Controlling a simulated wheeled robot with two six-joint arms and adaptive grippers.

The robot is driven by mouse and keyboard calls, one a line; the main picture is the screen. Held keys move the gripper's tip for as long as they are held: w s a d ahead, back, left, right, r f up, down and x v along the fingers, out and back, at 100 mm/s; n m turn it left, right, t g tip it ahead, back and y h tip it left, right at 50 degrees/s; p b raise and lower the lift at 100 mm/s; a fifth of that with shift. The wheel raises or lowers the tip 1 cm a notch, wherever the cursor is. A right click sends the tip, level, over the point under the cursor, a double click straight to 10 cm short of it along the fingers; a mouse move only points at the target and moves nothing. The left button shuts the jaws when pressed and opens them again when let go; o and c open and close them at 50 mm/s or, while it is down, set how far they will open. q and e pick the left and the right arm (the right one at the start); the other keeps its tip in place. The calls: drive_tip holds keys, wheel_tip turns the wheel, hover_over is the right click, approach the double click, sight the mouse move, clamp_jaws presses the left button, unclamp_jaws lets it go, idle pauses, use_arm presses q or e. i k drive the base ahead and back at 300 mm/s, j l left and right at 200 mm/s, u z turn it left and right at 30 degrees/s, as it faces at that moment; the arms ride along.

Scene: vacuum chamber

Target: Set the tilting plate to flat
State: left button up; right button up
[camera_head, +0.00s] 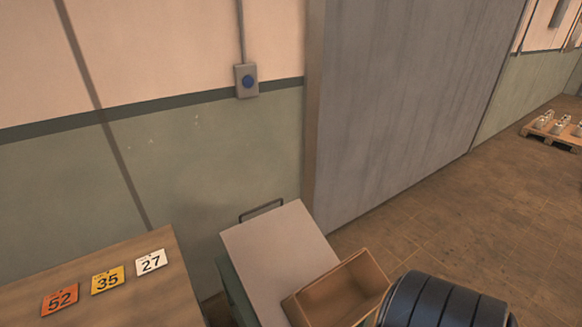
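A pale, flat plate (278,252) sits on a green base (233,291) at the lower middle of the head view. It looks tilted, but the angle is hard to judge from here. A dark metal handle bar (261,210) stands at its far edge, near the wall. The plate's near end is cut off by the bottom of the picture. An open brown box (367,270) overlaps the plate's right near corner in the picture; I cannot tell if they touch. Neither of my grippers is in view.
A wooden table (140,290) at lower left carries number cards 52, 35 and 27. A dark ribbed cylinder (440,305) is at bottom right. Floor at right is clear up to a pallet (555,130).

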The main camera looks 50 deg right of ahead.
sight(274, 255)
drive_tip(key=k+j+z, duration=0.1)
drive_tip(key=z, duration=1.25)
drive_tip(key=i, duration=0.15)
